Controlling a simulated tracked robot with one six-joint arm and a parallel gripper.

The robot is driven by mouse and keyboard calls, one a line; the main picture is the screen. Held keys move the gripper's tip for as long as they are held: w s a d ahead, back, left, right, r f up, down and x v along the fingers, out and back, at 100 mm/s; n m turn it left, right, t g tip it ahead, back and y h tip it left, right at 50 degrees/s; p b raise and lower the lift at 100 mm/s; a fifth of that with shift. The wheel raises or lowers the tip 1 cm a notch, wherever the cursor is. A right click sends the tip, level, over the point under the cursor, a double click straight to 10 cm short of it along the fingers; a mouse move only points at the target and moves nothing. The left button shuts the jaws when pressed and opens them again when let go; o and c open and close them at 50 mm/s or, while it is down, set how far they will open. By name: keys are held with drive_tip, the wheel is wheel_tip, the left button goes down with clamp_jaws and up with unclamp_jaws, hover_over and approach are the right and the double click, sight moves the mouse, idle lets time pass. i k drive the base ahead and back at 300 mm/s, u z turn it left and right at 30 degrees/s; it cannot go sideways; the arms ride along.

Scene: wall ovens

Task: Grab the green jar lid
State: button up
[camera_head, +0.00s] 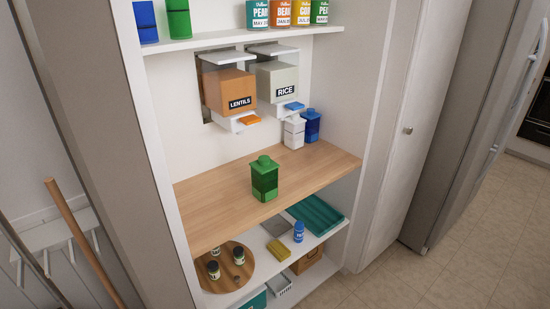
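A green jar (265,184) stands upright on the wooden shelf of the pantry, near its front middle. Its green lid (264,164) sits on top of the jar and has a small raised knob. Nothing touches the lid or the jar. My gripper is not in the picture.
The wooden shelf (215,205) is clear around the jar. White (294,132) and blue (312,125) lidded jars stand at its back right. Lentils (230,92) and rice (277,82) dispensers hang above. A lower shelf holds a teal tray (315,215) and a round wooden board (225,285).

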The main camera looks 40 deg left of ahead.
sight(264, 164)
drive_tip(key=i, duration=2.4)
drive_tip(key=u, duration=2.85)
